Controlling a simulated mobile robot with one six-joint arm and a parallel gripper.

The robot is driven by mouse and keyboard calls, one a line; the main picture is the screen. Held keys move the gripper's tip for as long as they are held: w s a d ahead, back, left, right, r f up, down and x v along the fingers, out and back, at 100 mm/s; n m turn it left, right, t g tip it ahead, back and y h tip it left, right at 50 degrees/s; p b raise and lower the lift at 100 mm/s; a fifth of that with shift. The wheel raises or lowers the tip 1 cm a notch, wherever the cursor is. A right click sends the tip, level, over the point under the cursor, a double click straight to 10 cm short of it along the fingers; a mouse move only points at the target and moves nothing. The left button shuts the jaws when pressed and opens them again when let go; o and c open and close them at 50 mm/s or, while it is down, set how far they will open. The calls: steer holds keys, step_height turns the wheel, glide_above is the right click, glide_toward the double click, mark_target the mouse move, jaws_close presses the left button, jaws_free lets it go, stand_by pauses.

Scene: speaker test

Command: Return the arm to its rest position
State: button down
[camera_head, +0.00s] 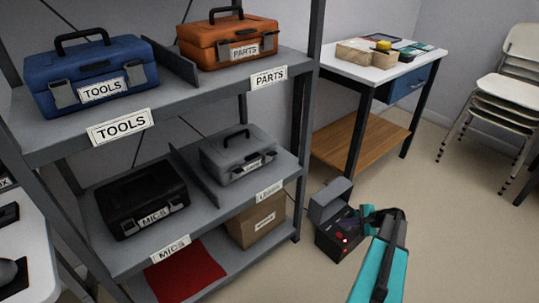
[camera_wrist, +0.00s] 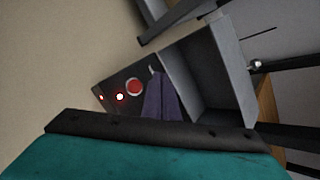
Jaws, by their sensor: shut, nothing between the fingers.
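My arm (camera_head: 383,262) shows teal and dark at the lower right of the head view, reaching up from the bottom edge. My gripper (camera_head: 370,214) is at its far end, shut and empty, in front of the right side of an open dark case (camera_head: 334,240) on the floor. The case has a raised grey lid (camera_head: 330,199) and red spots on its dark panel. In the wrist view the case panel (camera_wrist: 120,90) shows a round red button and small red lights. A dark purple shape (camera_wrist: 160,98) lies across it; I cannot tell what it is.
A grey shelf rack (camera_head: 180,100) holds labelled toolboxes, a cardboard box (camera_head: 257,220) and a red cloth (camera_head: 187,271). A table (camera_head: 385,65) with small items stands behind the case. Stacked chairs (camera_head: 505,90) stand at the right.

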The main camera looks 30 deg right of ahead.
steer(key=w+a+r+n+g+y+p, duration=0.15)
steer(key=w+a+p, duration=0.25)
steer(key=a, duration=0.5)
steer(key=w+a+r+n+g+y+p, duration=0.1)
steer(key=w+a+r+n+p, duration=0.15)
steer(key=w+a, duration=0.45)
steer(key=s+a+r+n+g+y+p, duration=0.1)
steer(key=s+a+n+g+p, duration=0.2)
steer(key=a, duration=0.8)
steer(key=s+a+g+p, duration=0.1)
steer(key=s+a+p, duration=0.25)
steer(key=a, duration=0.85)
steer(key=s+a+r+n+g+h+p, duration=0.1)
steer(key=s+a+r+n+g+p, duration=0.2)
steer(key=s+a, duration=0.45)
steer(key=s+a+r+n+g+h+p, duration=0.15)
steer(key=s+a+n+p, duration=0.25)
steer(key=s+a+p, duration=0.4)
steer(key=s+d+r+n+g+h, duration=0.1)
steer(key=s+d+r+n+h, duration=0.1)
steer(key=s, duration=0.4)
steer(key=s+d+r+n+g+h, duration=0.1)
steer(key=s+d+r+n+h, duration=0.1)
steer(key=s+d+n, duration=0.2)
steer(key=s+n, duration=0.2)
steer(key=shift+s+g+h, duration=0.3)
steer(key=shift+g+h, duration=0.1)
